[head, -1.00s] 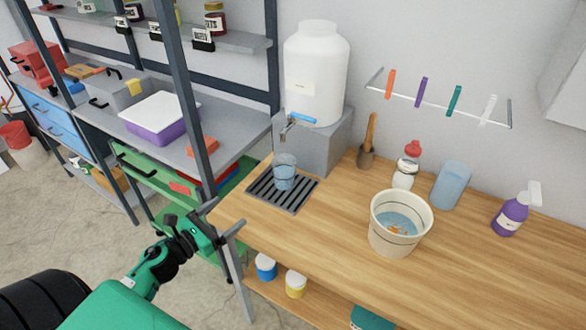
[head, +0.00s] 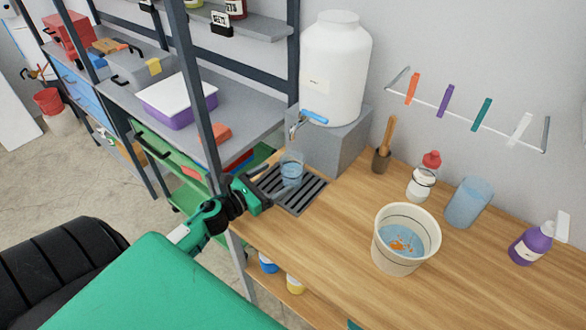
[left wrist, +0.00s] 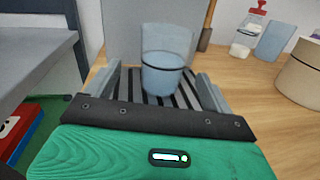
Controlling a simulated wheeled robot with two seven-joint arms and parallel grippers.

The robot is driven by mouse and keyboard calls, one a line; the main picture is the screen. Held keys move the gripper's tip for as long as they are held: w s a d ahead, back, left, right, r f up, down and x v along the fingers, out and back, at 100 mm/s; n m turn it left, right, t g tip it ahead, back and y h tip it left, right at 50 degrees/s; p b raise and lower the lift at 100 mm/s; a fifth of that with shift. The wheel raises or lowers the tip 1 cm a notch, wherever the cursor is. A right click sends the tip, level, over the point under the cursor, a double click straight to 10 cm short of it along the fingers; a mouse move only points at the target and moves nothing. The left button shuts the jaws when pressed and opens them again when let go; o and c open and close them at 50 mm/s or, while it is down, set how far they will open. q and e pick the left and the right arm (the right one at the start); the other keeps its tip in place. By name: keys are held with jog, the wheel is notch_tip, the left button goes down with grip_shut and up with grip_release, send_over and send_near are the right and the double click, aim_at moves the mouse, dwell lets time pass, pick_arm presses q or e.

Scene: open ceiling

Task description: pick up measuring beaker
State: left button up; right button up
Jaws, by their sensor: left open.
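The measuring beaker (head: 291,170) is a clear cup with blue water in its lower part. It stands upright on the dark slatted drip grate (head: 312,192) below the dispenser's tap. It also shows in the left wrist view (left wrist: 166,75), centred in line with the space between the fingers. My left gripper (head: 268,187) is open and empty, low at the grate's left edge, pointing toward the beaker. The fingers do not appear to touch it. My right gripper is not in view.
A white water dispenser (head: 335,70) stands on a grey block (head: 335,145) behind the beaker. A bucket (head: 390,255) with water, a red-capped bottle (head: 421,180) and a blue container (head: 467,203) stand to the right. A shelf post (head: 196,95) rises at left.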

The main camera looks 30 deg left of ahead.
aim_at(293, 169)
pick_arm(q)
jog(key=shift+x, duration=1.1)
jog(key=p+x, duration=0.1)
jog(key=x, duration=0.2)
jog(key=p+x, duration=0.1)
jog(key=shift+w+d+f+p, duration=0.15)
jog(key=shift+w+d+p, duration=0.15)
jog(key=shift+d+p, duration=0.05)
jog(key=shift+w+f, duration=0.1)
jog(key=shift+w, duration=0.1)
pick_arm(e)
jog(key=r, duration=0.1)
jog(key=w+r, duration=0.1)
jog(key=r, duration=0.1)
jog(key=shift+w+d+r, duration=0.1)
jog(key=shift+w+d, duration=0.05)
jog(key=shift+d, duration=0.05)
pick_arm(q)
jog(key=c, duration=1.3)
jog(key=shift+o, duration=0.2)
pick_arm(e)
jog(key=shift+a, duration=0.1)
pick_arm(q)
jog(key=shift+r, duration=0.2)
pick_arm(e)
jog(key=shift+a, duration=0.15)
